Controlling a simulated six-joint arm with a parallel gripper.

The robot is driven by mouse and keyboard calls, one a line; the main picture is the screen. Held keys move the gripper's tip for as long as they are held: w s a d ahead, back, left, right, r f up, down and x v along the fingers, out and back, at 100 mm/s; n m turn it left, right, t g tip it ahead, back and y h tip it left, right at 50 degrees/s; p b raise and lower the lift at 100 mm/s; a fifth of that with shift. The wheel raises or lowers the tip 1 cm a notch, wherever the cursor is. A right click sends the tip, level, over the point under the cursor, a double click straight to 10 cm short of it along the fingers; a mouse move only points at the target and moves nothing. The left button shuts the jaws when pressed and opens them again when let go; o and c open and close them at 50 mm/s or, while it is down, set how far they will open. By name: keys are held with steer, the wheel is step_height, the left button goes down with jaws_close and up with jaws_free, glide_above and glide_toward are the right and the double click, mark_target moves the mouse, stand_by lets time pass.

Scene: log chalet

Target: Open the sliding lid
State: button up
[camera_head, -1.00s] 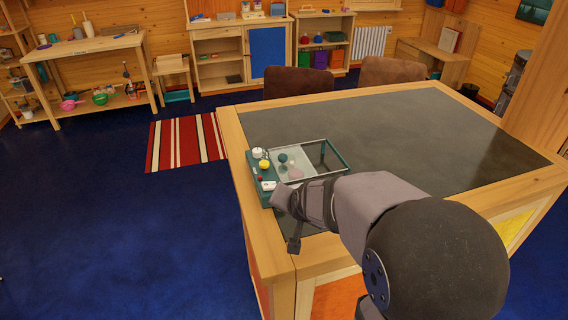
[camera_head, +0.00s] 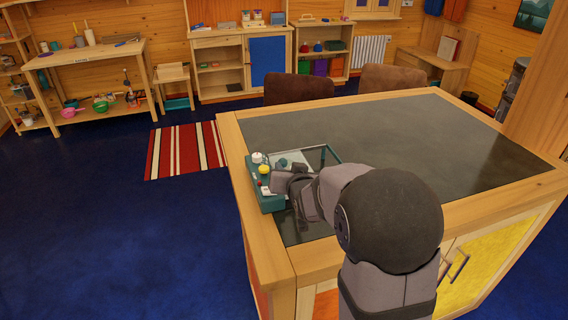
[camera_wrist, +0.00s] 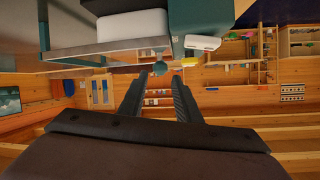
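The teal box (camera_head: 268,203) sits at the table's near left corner. Its glass-like top panel (camera_head: 300,156) is partly hidden behind my arm in the head view; a pale panel edge also shows in the wrist view (camera_wrist: 105,47). A small round teal knob (camera_head: 283,162) stands by the panel. In the wrist view the knob (camera_wrist: 160,68) appears between my fingertips, with no clear contact. My gripper (camera_wrist: 160,80) is open, its two dark fingers apart. In the head view my gripper (camera_head: 280,182) is low over the box's near side.
A white round part (camera_head: 257,158), a yellow button (camera_head: 264,170) and a white switch (camera_wrist: 203,42) sit on the box's left strip. A white block (camera_wrist: 133,24) shows behind the panel. The dark tabletop (camera_head: 420,135) is clear to the right. Two brown chairs (camera_head: 299,89) stand behind.

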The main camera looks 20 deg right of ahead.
mark_target(284, 163)
steer(key=shift+p+x, duration=1.25)
steer(key=shift+x, duration=1.8)
steer(key=shift+d, duration=0.1)
jaws_close()
